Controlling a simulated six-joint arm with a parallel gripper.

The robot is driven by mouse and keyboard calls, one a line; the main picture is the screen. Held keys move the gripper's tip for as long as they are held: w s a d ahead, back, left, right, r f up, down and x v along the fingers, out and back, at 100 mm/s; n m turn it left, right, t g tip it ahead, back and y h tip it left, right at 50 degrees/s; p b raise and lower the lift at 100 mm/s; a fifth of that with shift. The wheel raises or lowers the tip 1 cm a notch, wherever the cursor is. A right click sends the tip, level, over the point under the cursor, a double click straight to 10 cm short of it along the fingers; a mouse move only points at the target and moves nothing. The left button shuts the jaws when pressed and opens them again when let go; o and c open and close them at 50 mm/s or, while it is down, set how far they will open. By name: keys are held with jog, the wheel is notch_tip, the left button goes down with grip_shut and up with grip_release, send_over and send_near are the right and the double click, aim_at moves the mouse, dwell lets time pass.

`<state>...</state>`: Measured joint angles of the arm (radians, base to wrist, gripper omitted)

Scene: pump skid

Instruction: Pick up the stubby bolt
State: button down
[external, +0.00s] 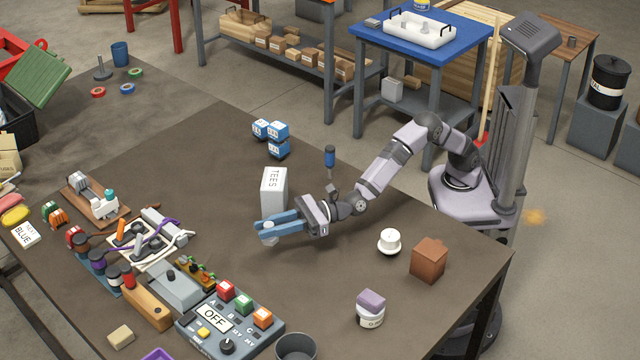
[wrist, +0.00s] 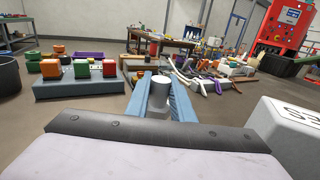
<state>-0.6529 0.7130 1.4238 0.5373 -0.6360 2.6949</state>
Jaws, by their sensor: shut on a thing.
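The stubby bolt (wrist: 159,96) shows in the wrist view as a short light-grey piece with a round top, standing between the two blue fingers. My gripper (wrist: 158,90) is shut on it. In the external view my gripper (external: 266,228) reaches left, low over the brown table, and a bit of the bolt (external: 269,240) shows under the fingertips. The fingers hide most of the bolt there. I cannot tell whether it touches the table.
A white TEES box (external: 273,188) stands close behind my gripper. The OFF control panel (external: 230,322) with coloured buttons lies in front. Cables and parts (external: 140,245) lie to the left. Blue cubes (external: 277,140) sit further back. The table right of the panel has free room.

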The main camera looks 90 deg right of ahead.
aim_at(268, 225)
notch_tip(268, 225, up, 23)
jog(key=p, duration=0.6)
jog(key=shift+f+p, duration=0.15)
jog(key=shift+p, duration=0.25)
